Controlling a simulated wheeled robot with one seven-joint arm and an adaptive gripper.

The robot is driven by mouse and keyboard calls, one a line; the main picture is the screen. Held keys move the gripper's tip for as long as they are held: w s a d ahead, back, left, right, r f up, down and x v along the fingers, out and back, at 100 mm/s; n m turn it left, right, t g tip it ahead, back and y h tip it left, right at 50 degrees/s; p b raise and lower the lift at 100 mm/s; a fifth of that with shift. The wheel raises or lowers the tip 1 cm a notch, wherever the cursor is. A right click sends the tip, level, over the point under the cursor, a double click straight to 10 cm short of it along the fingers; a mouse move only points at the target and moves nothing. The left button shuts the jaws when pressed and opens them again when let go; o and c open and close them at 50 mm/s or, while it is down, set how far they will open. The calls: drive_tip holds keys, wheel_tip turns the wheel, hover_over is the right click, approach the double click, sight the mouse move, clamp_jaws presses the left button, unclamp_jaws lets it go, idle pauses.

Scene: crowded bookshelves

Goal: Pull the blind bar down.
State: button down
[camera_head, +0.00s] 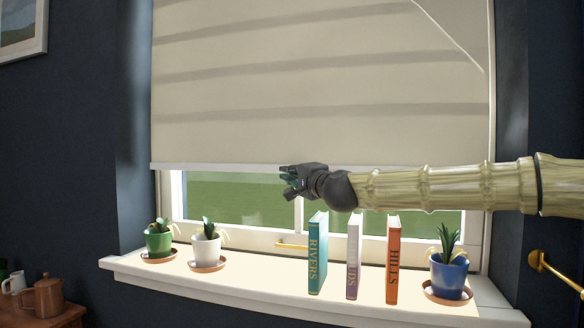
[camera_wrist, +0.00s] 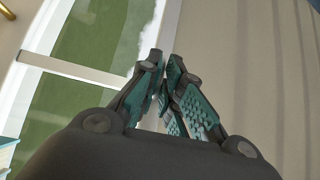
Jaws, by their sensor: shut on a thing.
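The blind (camera_head: 320,80) is a cream sheet covering the upper window, with a pale blind bar (camera_head: 220,166) along its lower edge. The bar hangs roughly level, well above the sill. My gripper (camera_head: 288,179) is at the bar near its middle, reaching in from the right. In the wrist view, my gripper (camera_wrist: 164,62) has its teal-padded fingers drawn close together, shut on the blind bar at the blind's edge. The fingers hide the gripped piece of the bar.
On the sill (camera_head: 210,275) stand a green pot (camera_head: 159,242), a white pot (camera_head: 206,250) and a blue pot (camera_head: 448,274). Upright teal (camera_head: 317,255), pale (camera_head: 354,258) and orange (camera_head: 393,260) books stand below my arm. A brass window handle (camera_head: 290,245) is below the gripper.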

drive_tip(key=shift+f+b, duration=0.4)
drive_tip(key=shift+f, duration=0.7)
drive_tip(key=c, duration=1.6)
unclamp_jaws()
drive_tip(key=v, duration=1.2)
drive_tip(key=shift+d+r, duration=0.1)
